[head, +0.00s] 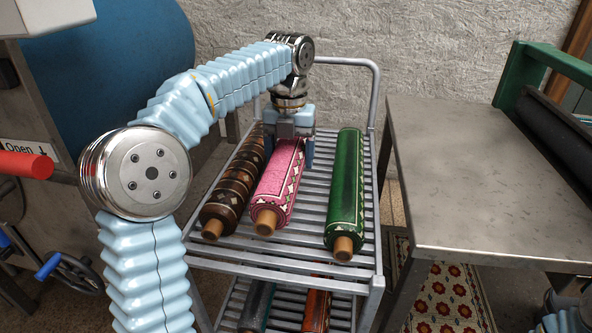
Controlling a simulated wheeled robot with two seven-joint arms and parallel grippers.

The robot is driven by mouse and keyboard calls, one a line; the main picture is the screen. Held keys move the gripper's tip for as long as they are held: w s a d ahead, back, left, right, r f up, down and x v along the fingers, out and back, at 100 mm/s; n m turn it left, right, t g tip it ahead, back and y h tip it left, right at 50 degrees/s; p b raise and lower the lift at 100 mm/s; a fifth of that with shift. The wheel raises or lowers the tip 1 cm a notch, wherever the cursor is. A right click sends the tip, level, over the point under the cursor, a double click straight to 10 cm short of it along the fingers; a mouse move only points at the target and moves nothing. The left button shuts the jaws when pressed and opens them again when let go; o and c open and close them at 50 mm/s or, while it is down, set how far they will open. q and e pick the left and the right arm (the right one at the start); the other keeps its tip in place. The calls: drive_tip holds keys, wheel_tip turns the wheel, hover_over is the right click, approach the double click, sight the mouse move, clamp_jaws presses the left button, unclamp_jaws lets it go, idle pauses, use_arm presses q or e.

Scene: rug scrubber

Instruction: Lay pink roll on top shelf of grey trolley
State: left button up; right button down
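The pink roll (278,185) lies lengthwise on the slatted top shelf of the grey trolley (316,222), between a brown patterned roll and a green roll. Its near wooden core end points toward me. My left gripper (290,150) is over the far part of the pink roll, pointing down, with a finger on each side of it. I cannot tell whether the fingers press on it or stand slightly apart. The roll's far end is hidden behind the gripper. My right gripper is not in view.
The brown roll (235,187) lies close to the pink roll's left; the green roll (346,190) lies right, with bare slats between. More rolls (316,309) lie on the shelf below. A metal table (470,190) stands right of the trolley; a machine with a blue drum (120,60) stands left.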

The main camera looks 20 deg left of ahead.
sight(296, 140)
use_arm(q)
drive_tip(key=shift+w+d+f, duration=0.3)
drive_tip(key=shift+w+f, duration=0.3)
drive_tip(key=shift+f, duration=0.15)
drive_tip(key=shift+w+f+b, duration=0.15)
drive_tip(key=shift+f+b, duration=0.25)
drive_tip(key=shift+f, duration=1.25)
drive_tip(key=shift+f, duration=0.15)
drive_tip(key=o, duration=1.6)
wheel_tip(296, 140, up, 12)
drive_tip(key=p, duration=0.3)
drive_tip(key=shift+p, duration=0.3)
